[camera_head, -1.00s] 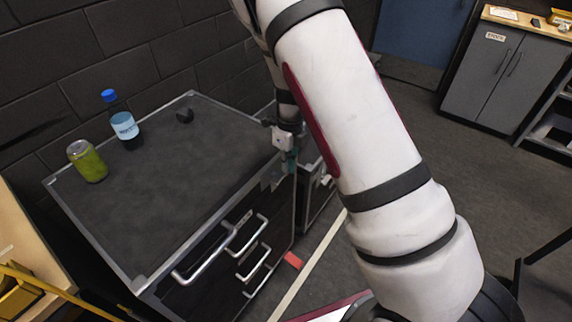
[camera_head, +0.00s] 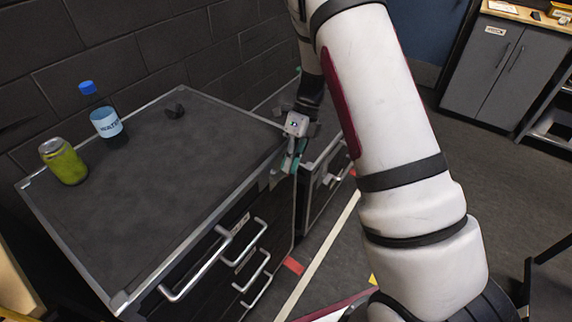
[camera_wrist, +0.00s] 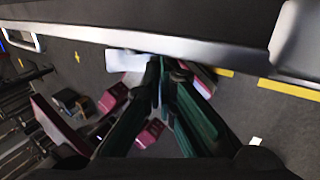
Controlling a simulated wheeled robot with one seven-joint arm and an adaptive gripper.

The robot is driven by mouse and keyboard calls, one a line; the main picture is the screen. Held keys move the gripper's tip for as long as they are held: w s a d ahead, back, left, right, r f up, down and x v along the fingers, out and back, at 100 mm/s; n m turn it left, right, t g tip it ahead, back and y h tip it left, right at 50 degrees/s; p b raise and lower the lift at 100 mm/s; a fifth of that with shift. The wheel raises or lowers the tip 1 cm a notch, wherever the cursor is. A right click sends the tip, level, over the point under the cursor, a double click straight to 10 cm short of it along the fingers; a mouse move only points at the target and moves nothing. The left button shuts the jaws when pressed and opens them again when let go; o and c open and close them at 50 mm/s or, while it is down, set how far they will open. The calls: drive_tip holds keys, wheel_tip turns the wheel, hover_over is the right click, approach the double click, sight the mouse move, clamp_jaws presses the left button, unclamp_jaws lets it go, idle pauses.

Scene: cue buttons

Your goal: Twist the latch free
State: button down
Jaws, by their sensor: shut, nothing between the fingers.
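My gripper (camera_head: 289,163) is at the right front edge of the dark drawer cabinet (camera_head: 190,170), just below its top. In the wrist view its two green fingers (camera_wrist: 163,68) converge to shut tips with nothing between them, close to the cabinet's metal edge. A small grey metal piece (camera_head: 275,178) on the cabinet front beside the fingers may be the latch; its shape and turn are too small to tell. In the wrist view a pale flat piece (camera_wrist: 125,61) lies just left of the fingertips. I cannot tell whether they touch it.
A green can (camera_head: 63,161), a blue-capped water bottle (camera_head: 105,120) and a small dark object (camera_head: 174,111) stand on the cabinet top. Silver drawer handles (camera_head: 247,243) stick out in front. A second cabinet (camera_head: 322,180) stands close behind.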

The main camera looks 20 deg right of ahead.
drive_tip(key=shift+g+y, duration=0.6)
drive_tip(key=shift+y, duration=0.3)
drive_tip(key=shift+a+f+b, duration=0.1)
drive_tip(key=shift+f+b, duration=1.6)
drive_tip(key=shift+f, duration=0.3)
drive_tip(key=shift+s+f, duration=0.1)
